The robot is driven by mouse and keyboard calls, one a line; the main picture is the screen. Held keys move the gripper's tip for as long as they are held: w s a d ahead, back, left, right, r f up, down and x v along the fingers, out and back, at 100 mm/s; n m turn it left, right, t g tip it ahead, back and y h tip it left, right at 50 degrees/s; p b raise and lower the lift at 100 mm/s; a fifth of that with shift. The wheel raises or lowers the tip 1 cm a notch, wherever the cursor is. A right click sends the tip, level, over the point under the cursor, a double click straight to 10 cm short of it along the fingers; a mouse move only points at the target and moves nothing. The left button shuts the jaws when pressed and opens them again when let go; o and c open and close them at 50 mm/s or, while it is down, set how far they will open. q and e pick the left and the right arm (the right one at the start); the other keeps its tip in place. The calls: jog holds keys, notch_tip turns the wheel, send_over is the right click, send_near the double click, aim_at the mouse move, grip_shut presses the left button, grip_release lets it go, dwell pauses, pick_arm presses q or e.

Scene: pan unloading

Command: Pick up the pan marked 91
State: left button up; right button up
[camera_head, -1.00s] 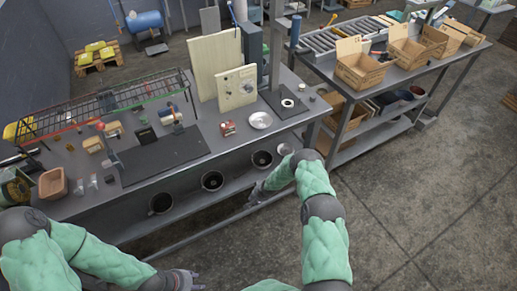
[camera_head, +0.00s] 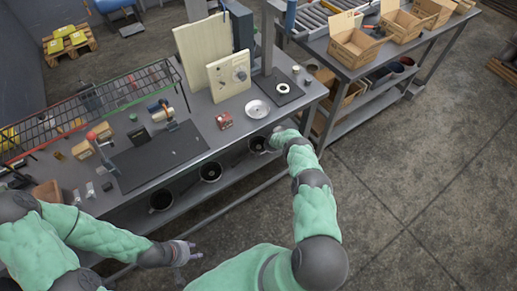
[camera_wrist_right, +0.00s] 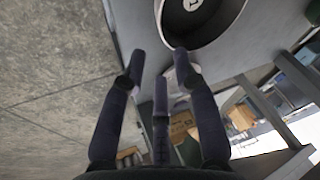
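Several dark round pans sit on the shelf under the grey workbench: one at left (camera_head: 160,200), one in the middle (camera_head: 210,172) and one at right (camera_head: 257,144). My right gripper (camera_head: 270,147) is beside the right pan, largely hidden by its own wrist. In the right wrist view, its fingers (camera_wrist_right: 158,62) are spread and empty. A dark pan with a pale rim (camera_wrist_right: 214,40) is just beyond the fingertips; its white mark is cut off, so I cannot read a number. My left gripper (camera_head: 190,254) is open and empty, low in front of the bench.
The bench top (camera_head: 228,142) overhangs the shelf. A second bench holds cardboard boxes (camera_head: 355,42). The floor at right is clear.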

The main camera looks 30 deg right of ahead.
aim_at(259, 145)
jog(key=shift+w+b+x, duration=0.2)
jog(key=shift+b+x, duration=1.75)
jog(key=shift+b, duration=0.25)
jog(key=shift+w+b+x, duration=0.25)
jog(key=shift+b+x, duration=1.7)
jog(key=shift+b, duration=0.25)
jog(key=shift+r, duration=0.25)
grip_shut()
jog(key=shift+r, duration=0.1)
